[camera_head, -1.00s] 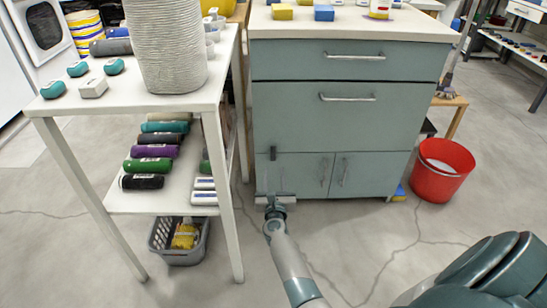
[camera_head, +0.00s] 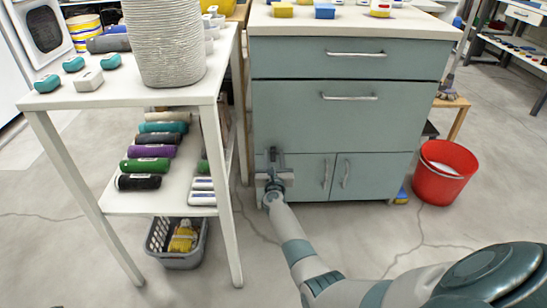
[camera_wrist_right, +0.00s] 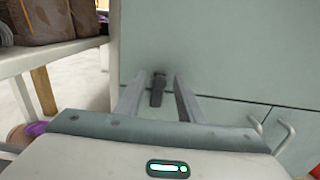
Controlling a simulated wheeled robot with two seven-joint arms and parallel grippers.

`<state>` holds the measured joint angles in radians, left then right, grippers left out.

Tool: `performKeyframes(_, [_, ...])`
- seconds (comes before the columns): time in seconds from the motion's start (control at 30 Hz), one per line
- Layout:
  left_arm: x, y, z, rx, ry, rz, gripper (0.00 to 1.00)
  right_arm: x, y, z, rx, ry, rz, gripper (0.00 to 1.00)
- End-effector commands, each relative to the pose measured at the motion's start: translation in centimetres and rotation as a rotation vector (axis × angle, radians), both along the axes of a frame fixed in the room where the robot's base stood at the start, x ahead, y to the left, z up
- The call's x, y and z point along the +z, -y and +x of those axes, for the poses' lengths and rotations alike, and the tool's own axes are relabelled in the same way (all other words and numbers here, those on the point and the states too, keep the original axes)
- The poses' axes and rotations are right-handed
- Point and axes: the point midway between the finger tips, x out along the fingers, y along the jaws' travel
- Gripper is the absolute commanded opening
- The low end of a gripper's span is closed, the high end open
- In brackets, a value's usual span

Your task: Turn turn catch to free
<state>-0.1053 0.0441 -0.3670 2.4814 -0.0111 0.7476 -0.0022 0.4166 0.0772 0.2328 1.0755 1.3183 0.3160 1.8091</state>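The turn catch (camera_head: 273,154) is a small dark piece at the top edge of the left lower door (camera_head: 308,175) of the grey-green cabinet. In the right wrist view the catch (camera_wrist_right: 157,91) hangs upright, its long part pointing down across the door's top edge. My right gripper (camera_head: 273,172) is at the cabinet front, just below and around the catch in the head view. In the wrist view its two fingers (camera_wrist_right: 158,88) are apart, one on each side of the catch, with gaps showing. Whether the tips touch the door is unclear. My left gripper is not in view.
A white shelf table (camera_head: 222,110) with rolls and boxes stands close on the left, its leg near my right gripper. A grey basket (camera_head: 178,260) sits under it. A red bucket (camera_head: 443,178) stands right of the cabinet. Two door handles (camera_head: 335,173) stick out right of the catch.

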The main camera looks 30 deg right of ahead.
Motion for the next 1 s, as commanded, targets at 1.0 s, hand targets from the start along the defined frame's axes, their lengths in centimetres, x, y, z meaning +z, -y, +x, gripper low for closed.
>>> performKeyframes(1.0, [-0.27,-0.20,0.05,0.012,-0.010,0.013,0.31,0.04,-0.03,-0.01,-0.001,-0.120,-0.193,0.00])
